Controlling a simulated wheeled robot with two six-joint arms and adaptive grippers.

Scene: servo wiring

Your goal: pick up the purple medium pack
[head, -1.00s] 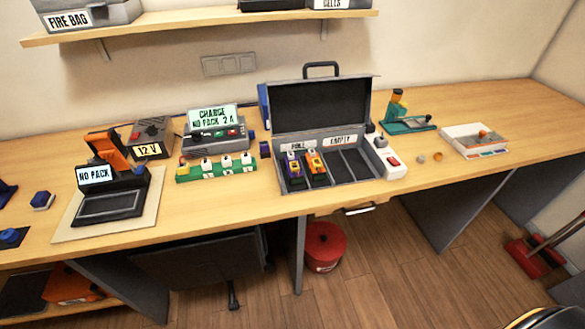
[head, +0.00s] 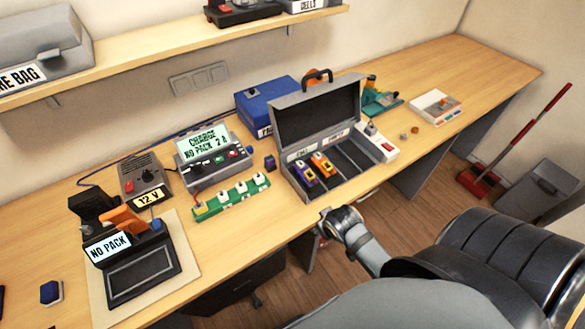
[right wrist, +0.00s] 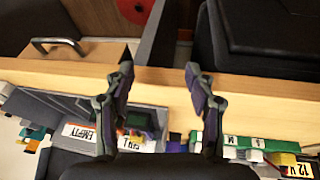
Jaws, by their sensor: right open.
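The purple pack (head: 305,174) with yellow and white parts stands in the left slot of the open grey case (head: 338,175), beside an orange pack (head: 322,164). My right arm comes in from the lower right in the head view. Its gripper (head: 328,222) is at the table's front edge, just in front of the case and apart from the packs. In the right wrist view the two fingers (right wrist: 158,80) are spread with nothing between them, and the case (right wrist: 60,105) appears upside down. I cannot make out the purple pack there. My left gripper is out of view.
A small dark purple block (head: 270,162) stands left of the case, near the green strip (head: 230,197) with white-topped pieces. A charger (head: 214,160) and a black "NO PACK" device (head: 130,250) are further left. The raised case lid (head: 318,113) stands behind the slots.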

